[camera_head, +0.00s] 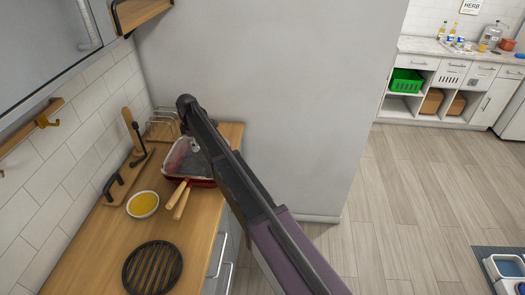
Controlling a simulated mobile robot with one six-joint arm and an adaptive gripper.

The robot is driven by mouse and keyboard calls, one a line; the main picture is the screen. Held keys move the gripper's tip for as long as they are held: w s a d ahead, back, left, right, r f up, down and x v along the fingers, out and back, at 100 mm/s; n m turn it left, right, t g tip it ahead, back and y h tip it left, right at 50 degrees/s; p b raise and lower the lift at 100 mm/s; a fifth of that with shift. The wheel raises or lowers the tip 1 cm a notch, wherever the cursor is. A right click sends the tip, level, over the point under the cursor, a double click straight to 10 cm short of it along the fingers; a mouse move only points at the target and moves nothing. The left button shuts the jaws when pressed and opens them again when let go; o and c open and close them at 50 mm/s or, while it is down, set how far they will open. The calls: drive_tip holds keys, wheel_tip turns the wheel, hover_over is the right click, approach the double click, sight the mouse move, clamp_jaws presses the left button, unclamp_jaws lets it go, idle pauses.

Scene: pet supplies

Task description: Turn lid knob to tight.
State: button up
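A red rectangular dish (203,183) stands on the wooden counter by the grey wall, with what looks like a clear or greyish lid (180,158) on top. A small pale shape (195,146) on it may be the knob; it is too small to read its setting. My dark and purple arm crosses the view from the lower right and covers the dish's right side.
Two wooden handles (181,198) stick out in front of the dish. The floor (400,215) at right is mostly clear.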

drive_tip(key=n, duration=0.5)
drive_tip(key=shift+w, duration=0.1)
drive_tip(key=n, duration=0.5)
drive_tip(key=shift+a, duration=0.1)
drive_tip(key=shift+r+n+p, duration=0.35)
drive_tip(key=shift+n, duration=0.05)
wheel_tip(320, 180, up, 13)
drive_tip(key=p, duration=1.3)
drive_tip(key=s+d+f+m+b, duration=0.2)
drive_tip(key=d+m, duration=0.3)
drive_tip(key=d, duration=0.4)
drive_tip(key=s+d+f+m+b, duration=0.3)
drive_tip(key=s+d+m, duration=0.2)
drive_tip(key=d, duration=0.4)
drive_tip(key=s+d+f+m+b, duration=0.2)
drive_tip(key=d+m, duration=0.3)
drive_tip(key=d, duration=0.4)
drive_tip(key=shift+s+d+f+b, duration=0.3)
drive_tip(key=shift+s+f+b, duration=0.1)
drive_tip(key=shift+s, duration=0.35)
drive_tip(key=w+a+r+n+p, duration=0.2)
drive_tip(key=w+a, duration=0.1)
drive_tip(key=a, duration=0.6)
drive_tip(key=w+a+r+n+p, duration=0.2)
drive_tip(key=w+a+r+p, duration=0.1)
drive_tip(key=a, duration=0.7)
drive_tip(key=w+a+r+n+p, duration=0.3)
drive_tip(key=w+a, duration=0.1)
drive_tip(key=a, duration=0.5)
drive_tip(key=shift+a, duration=0.15)
